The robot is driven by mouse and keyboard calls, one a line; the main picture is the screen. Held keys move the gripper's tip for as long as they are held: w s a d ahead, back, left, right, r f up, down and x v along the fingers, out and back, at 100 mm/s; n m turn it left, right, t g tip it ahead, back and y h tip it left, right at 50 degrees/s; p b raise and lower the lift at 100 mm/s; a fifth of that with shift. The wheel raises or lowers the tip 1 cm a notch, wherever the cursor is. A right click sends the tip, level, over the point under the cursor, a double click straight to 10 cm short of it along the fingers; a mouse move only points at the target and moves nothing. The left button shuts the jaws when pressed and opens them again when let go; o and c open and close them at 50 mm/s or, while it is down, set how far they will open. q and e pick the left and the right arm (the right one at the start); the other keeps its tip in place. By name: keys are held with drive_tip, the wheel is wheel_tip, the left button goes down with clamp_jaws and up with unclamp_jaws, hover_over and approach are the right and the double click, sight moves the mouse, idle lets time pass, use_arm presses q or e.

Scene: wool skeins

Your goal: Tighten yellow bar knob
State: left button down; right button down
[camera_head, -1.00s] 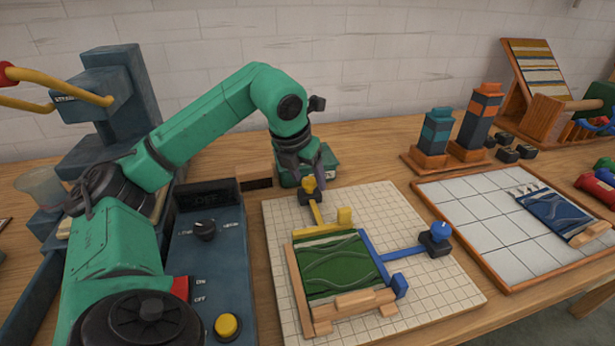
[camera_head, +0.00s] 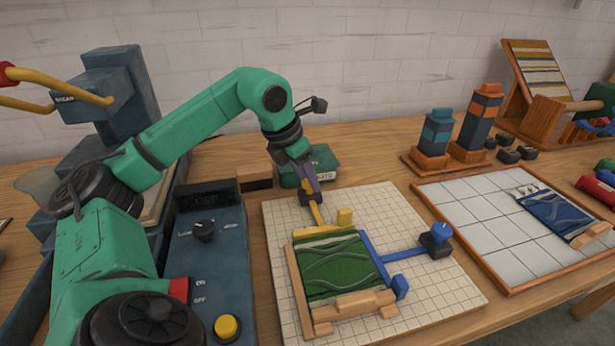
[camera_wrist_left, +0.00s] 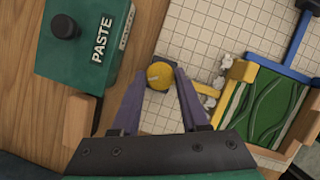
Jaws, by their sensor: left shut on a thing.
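My left gripper (camera_head: 309,188) points down over the far left corner of the gridded board (camera_head: 400,215). In the left wrist view, its two purple fingers are shut on the round yellow knob (camera_wrist_left: 160,75), one on each side. In the head view the gripper hides the knob. The yellow bar (camera_head: 317,213) runs from the knob toward a green fabric piece (camera_head: 337,264) with wavy lines, and ends near a yellow block (camera_head: 344,217). My right gripper is not in view.
A blue bar (camera_head: 405,253) with a blue knob (camera_head: 442,230) lies on the board's right side. A green PASTE box (camera_head: 325,163) stands close behind the gripper. A dark control panel (camera_head: 210,260) is to the left, and a white tiled tray (camera_head: 470,215) to the right.

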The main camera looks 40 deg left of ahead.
use_arm(q)
drive_tip(key=m+h+p, duration=0.1)
drive_tip(key=m, duration=0.1)
drive_tip(key=shift+a+r+m, duration=0.1)
drive_tip(key=shift+r+m, duration=0.05)
drive_tip(key=shift+m, duration=0.25)
drive_tip(key=shift+r+m+g+h+p, duration=0.1)
drive_tip(key=shift+m+g+h+p, duration=0.25)
drive_tip(key=shift+m+p, duration=0.4)
drive_tip(key=m+p, duration=0.2)
drive_tip(key=m+g+h+p, duration=0.1)
drive_tip(key=m+p, duration=0.2)
drive_tip(key=m+g+h+p, duration=0.1)
drive_tip(key=m+p, duration=0.1)
drive_tip(key=shift+w+a+r+m, duration=0.15)
drive_tip(key=shift+w+a+m, duration=0.05)
drive_tip(key=shift+w+m, duration=0.15)
drive_tip(key=m+g+p, duration=0.1)
drive_tip(key=m+p, duration=0.1)
drive_tip(key=shift+m, duration=0.3)
drive_tip(key=shift+w+f+m+g+p, duration=0.15)
drive_tip(key=shift+m+g+p, duration=0.25)
drive_tip(key=shift+m, duration=0.4)
drive_tip(key=shift+f+m+g+p, duration=0.15)
drive_tip(key=shift+m+g+p, duration=0.25)
drive_tip(key=shift+m, duration=0.4)
drive_tip(key=shift+c, duration=2.2)
unclamp_jaws()
